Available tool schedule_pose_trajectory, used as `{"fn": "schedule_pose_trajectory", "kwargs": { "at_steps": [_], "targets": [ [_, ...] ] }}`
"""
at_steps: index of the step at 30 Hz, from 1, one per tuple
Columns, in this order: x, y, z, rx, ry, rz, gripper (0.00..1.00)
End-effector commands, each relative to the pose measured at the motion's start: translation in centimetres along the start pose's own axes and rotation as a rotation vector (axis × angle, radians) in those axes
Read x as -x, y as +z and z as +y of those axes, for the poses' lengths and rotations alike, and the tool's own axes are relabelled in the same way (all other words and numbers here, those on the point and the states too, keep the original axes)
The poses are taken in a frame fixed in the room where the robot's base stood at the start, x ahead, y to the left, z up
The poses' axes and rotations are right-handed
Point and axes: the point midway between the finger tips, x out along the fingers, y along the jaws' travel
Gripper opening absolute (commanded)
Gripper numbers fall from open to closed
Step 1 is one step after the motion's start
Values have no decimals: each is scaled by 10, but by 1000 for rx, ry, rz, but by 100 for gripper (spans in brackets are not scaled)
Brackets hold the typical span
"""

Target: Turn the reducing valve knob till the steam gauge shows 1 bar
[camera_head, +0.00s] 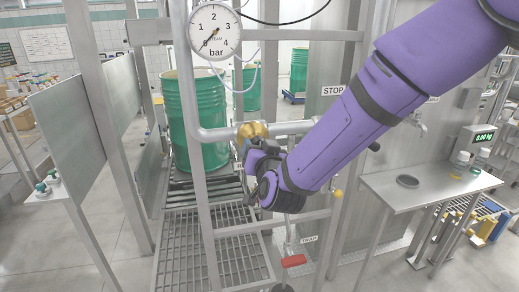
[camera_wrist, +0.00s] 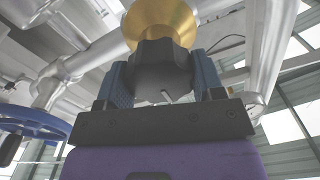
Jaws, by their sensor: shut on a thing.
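The steam gauge (camera_head: 215,30) is a white round dial marked 0 to 4 bar at the top of the head view. Its needle points down-left, close to the 0 mark. The brass reducing valve (camera_head: 252,130) sits on the steam pipe below it, and its brass body (camera_wrist: 160,20) also shows in the wrist view. The dark knob (camera_wrist: 160,68) hangs under the brass body, between the two blue-grey fingers of my gripper (camera_wrist: 162,80). My gripper (camera_head: 247,150) is shut on the knob from below. In the head view the gripper mostly hides the knob.
Steel pipes and frame posts (camera_head: 197,150) stand close around the valve. Green drums (camera_head: 194,115) stand behind on a roller conveyor. A red-handled trap valve (camera_head: 293,260) is lower down. A steel side table (camera_head: 430,190) is at the right. A blue handwheel (camera_wrist: 35,125) shows at the wrist view's left.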

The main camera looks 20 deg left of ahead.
Motion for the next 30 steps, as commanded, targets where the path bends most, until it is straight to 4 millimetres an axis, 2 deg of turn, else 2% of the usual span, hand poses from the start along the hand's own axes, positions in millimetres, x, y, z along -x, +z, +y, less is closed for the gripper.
{"fn": "schedule_pose_trajectory", "kwargs": {
  "at_steps": [8, 30],
  "targets": [
    [0, 0, 1, -143, 1, 0, 38],
    [0, 2, 2, -801, 1, -2, 38]
  ]
}}
